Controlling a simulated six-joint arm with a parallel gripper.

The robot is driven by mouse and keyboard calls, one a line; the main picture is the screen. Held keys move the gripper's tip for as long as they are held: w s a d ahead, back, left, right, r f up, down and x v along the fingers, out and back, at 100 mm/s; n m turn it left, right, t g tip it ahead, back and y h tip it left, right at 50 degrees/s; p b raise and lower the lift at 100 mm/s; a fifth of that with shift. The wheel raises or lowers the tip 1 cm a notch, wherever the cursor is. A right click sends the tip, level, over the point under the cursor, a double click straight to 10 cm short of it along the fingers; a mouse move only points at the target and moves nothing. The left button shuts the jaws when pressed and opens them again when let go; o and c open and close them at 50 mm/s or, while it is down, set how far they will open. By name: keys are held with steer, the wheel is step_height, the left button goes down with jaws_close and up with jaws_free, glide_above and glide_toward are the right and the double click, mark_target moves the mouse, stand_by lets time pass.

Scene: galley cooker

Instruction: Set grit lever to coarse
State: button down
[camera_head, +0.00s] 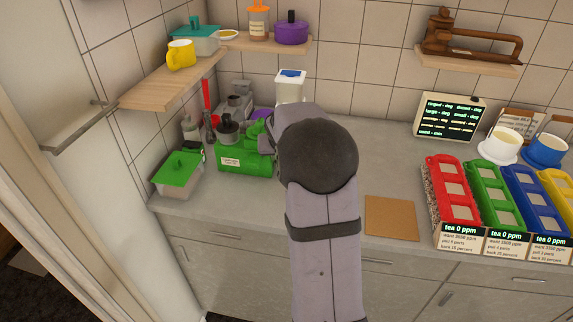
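A green machine (243,157) with a white label on its front stands on the counter at the back left. It has a dark round part on top. I cannot make out a grit lever or its setting; the machine's right side is partly covered by my arm. My arm rises from the bottom middle to a dark rounded joint beside the machine. My gripper is hidden behind the arm, so its fingers do not show.
A clear box with a green lid (180,172) stands left of the machine. A white canister (290,86) stands behind my arm. A brown board (391,217) and coloured tea bins (452,187) lie to the right. A wooden shelf (170,86) overhangs the left corner.

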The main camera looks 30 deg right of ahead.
stand_by(0.4)
steer(key=c, duration=1.6)
jaws_free()
steer(key=shift+c, duration=0.2)
steer(key=shift+a+r, duration=0.1)
steer(key=b+v, duration=0.1)
steer(key=v, duration=0.6)
steer(key=shift+b, duration=0.35)
steer(key=shift+s, duration=0.15)
